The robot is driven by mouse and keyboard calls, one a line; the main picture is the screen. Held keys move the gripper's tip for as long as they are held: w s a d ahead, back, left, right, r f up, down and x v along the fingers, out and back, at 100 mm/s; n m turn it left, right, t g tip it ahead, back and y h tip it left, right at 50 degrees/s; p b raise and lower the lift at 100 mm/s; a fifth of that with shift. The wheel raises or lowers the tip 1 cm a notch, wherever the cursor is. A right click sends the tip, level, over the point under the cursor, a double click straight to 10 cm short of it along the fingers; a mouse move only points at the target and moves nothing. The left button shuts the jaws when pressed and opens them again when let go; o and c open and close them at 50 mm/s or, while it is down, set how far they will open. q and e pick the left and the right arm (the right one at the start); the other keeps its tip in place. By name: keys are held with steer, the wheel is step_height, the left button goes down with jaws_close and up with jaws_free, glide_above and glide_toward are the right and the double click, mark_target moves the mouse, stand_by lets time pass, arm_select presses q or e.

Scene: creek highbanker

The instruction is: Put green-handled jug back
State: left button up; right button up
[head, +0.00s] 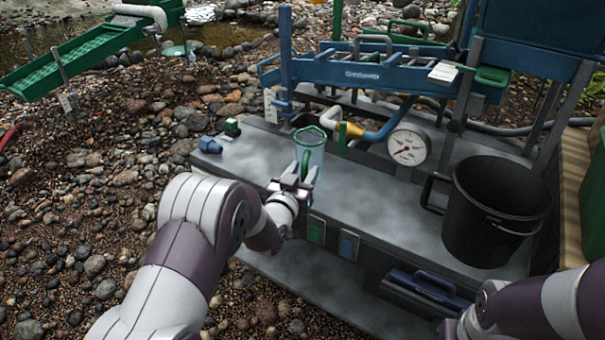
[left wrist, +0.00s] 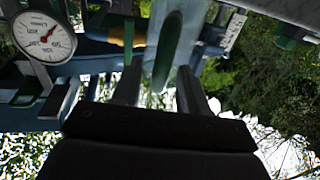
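The green-handled jug (head: 316,151) is clear with a green rim and stands upright at the front left part of the grey bench. Its green handle (head: 304,166) faces my left gripper (head: 297,180), which is at the handle's height. In the left wrist view, the handle (left wrist: 168,48) lies between the two fingers (left wrist: 158,82). The fingers are apart, and a gap shows beside the handle. The jug's lower part is partly hidden by the gripper, so I cannot tell whether its base touches the bench. My right arm shows at the lower right, with its fingertips out of view.
A black bucket (head: 497,214) stands on the bench's right. The bench between jug and bucket (head: 378,200) is clear.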

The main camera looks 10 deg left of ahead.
arm_select(q)
steer(key=shift+s+r+p, duration=0.2)
steer(key=shift+r+p, duration=0.05)
steer(key=shift+p, duration=0.05)
steer(key=s+a+f+n+g+y+p, duration=0.15)
steer(key=s+g, duration=0.65)
steer(key=s, duration=0.9)
steer(key=s+a+f+g+y+p, duration=0.1)
steer(key=s+f+g+p, duration=0.15)
steer(key=s+g, duration=1)
steer(key=s+r+t+p, duration=0.3)
steer(key=r+t+p, duration=0.1)
steer(key=r+p, duration=3)
steer(key=shift+s+a+r+p, duration=0.15)
steer(key=shift+s+r+p, duration=0.05)
steer(key=shift+r+p, duration=0.25)
